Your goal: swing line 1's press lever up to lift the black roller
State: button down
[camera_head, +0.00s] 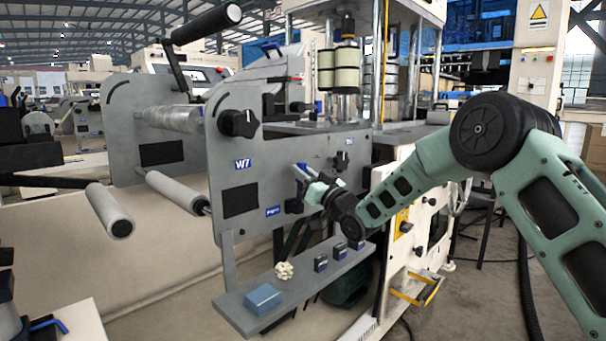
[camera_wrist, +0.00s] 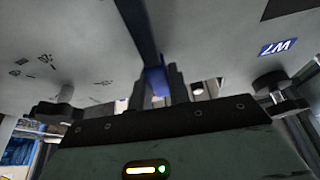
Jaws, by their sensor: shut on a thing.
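My gripper (camera_head: 318,192) is at the grey machine panel (camera_head: 262,180), just right of its middle. In the wrist view my gripper (camera_wrist: 160,85) has its two dark fingers close together on a blue piece (camera_wrist: 155,80), which looks like the press lever's grip. A dark bar (camera_wrist: 138,25) runs from there to the top edge. In the head view a pale and blue part (camera_head: 302,171) shows beside my fingers; the rest is hidden behind my gripper. A black cylinder (camera_head: 206,24) on a dark arm stands above the panel; I cannot tell whether it is the black roller.
A shelf (camera_head: 235,303) below the panel carries a blue box (camera_head: 263,298), a pale knobbly item (camera_head: 284,270) and several small dark blocks. A black knob (camera_head: 239,123) and a grey roller (camera_head: 175,190) stick out on the left. A white cabinet (camera_head: 405,225) stands to the right.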

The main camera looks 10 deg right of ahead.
jog(key=c, duration=1.3)
grip_release()
jog(key=shift+s+a, duration=0.1)
jog(key=shift+f, duration=0.1)
jog(key=p+v, duration=0.1)
jog(key=v, duration=1.6)
jog(key=shift+s, duration=0.15)
